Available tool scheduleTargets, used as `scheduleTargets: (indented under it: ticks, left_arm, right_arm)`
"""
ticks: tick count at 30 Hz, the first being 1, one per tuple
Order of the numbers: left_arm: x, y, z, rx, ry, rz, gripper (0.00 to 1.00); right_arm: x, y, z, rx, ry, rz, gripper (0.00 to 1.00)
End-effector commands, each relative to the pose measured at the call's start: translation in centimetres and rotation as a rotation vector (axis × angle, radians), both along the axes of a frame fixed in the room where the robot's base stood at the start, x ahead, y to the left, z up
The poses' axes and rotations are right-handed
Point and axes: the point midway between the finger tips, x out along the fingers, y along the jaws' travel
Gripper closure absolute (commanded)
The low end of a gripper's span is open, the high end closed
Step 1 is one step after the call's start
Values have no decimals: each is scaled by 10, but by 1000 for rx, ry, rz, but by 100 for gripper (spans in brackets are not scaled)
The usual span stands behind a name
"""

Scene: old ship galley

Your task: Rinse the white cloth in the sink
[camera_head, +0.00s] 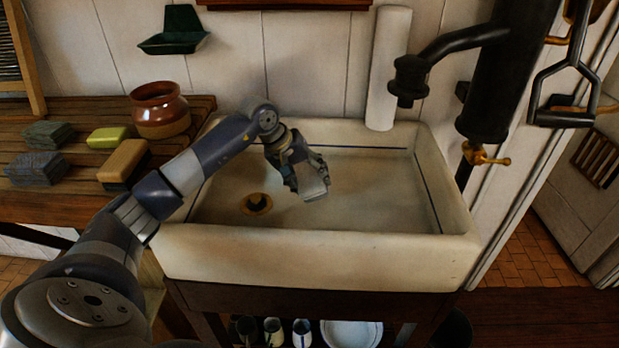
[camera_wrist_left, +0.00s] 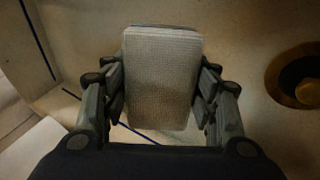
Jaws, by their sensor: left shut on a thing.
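The white cloth (camera_wrist_left: 162,80) is a folded, pale grey-white block with a woven texture. My left gripper (camera_head: 306,182) is shut on it, with a finger on each side in the left wrist view. The cloth also shows in the head view (camera_head: 314,188), held inside the sink above the basin floor. The sink (camera_head: 320,252) is a wide white basin with a dark blue line inside. Its brass drain (camera_head: 257,203) is left of the gripper and also shows in the left wrist view (camera_wrist_left: 300,82). My right gripper is not in view.
A black pump spout (camera_head: 409,80) hangs over the sink's right rear. A wooden counter (camera_head: 75,205) at left holds a brown pot (camera_head: 160,110), a green sponge (camera_head: 108,137), a brush-like block (camera_head: 124,162) and folded dark cloths (camera_head: 36,168). The basin's right side is clear.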

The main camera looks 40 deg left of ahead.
Motion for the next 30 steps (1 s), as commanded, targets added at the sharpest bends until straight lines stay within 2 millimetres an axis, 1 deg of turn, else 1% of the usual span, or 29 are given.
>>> scheduleTargets:
  ticks: [14,30]
  left_arm:
    - [0,0,3,0,-1,0,72]
    - [0,0,47,1,-2,0,72]
  right_arm:
    - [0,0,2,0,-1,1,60]
    - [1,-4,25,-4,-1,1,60]
